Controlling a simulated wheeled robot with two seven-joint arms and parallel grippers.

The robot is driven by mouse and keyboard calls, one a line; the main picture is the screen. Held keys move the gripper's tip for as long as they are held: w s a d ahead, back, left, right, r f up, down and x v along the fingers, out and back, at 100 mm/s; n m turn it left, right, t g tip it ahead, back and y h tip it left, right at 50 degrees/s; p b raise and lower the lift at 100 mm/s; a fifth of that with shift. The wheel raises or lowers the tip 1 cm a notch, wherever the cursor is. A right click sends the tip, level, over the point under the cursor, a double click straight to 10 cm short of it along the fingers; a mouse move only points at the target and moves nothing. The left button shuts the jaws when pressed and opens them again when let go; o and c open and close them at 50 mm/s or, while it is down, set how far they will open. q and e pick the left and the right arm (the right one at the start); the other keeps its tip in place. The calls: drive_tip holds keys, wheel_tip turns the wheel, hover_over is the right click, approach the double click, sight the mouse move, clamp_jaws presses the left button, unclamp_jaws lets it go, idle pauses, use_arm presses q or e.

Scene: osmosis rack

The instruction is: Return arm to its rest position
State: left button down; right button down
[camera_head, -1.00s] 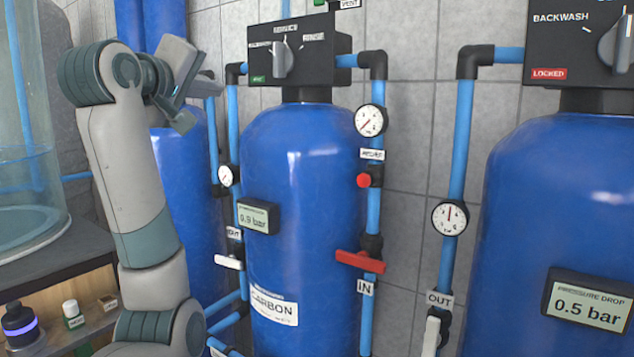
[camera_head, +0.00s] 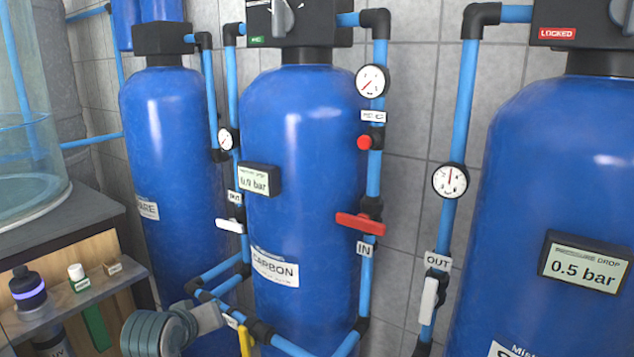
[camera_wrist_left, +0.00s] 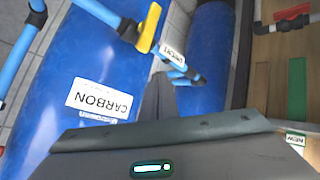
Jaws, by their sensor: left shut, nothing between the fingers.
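My left arm (camera_head: 160,332) shows only as a grey jointed part at the bottom edge of the head view, low in front of the pipes. My left gripper (camera_wrist_left: 158,95) is seen in the left wrist view, its dark fingers together and empty. It appears apart from the blue carbon tank (camera_wrist_left: 95,95) and the pipes behind it. The carbon tank (camera_head: 300,170) stands upright in the middle of the head view. My right gripper is out of view.
A red-handled valve (camera_head: 360,223) is on the carbon tank's right pipe. A yellow handle (camera_head: 244,340) is on the low pipes, near my arm. A shelf (camera_head: 75,303) with small bottles is at lower left. Another tank (camera_head: 560,200) stands at right.

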use_arm(q)
drive_tip(key=s+f+m+g, duration=0.2)
drive_tip(key=s+f, duration=0.7)
drive_tip(key=f, duration=0.2)
drive_tip(key=s+f+m+g, duration=0.15)
drive_tip(key=s+f, duration=0.35)
drive_tip(key=s, duration=0.6)
drive_tip(key=s+f+m+g, duration=0.15)
drive_tip(key=s+f, duration=0.35)
drive_tip(key=s, duration=0.5)
drive_tip(key=s+f+m+g, duration=0.1)
drive_tip(key=s+f+g, duration=0.1)
drive_tip(key=s+f, duration=0.65)
drive_tip(key=s+d+x, duration=0.1)
drive_tip(key=x, duration=1.2)
drive_tip(key=s+d+f+t, duration=0.1)
drive_tip(key=s+f, duration=0.2)
drive_tip(key=f, duration=1.5)
drive_tip(key=shift+s+f+m+t, duration=0.2)
drive_tip(key=shift+f+m+t, duration=0.1)
drive_tip(key=shift+m+t, duration=0.1)
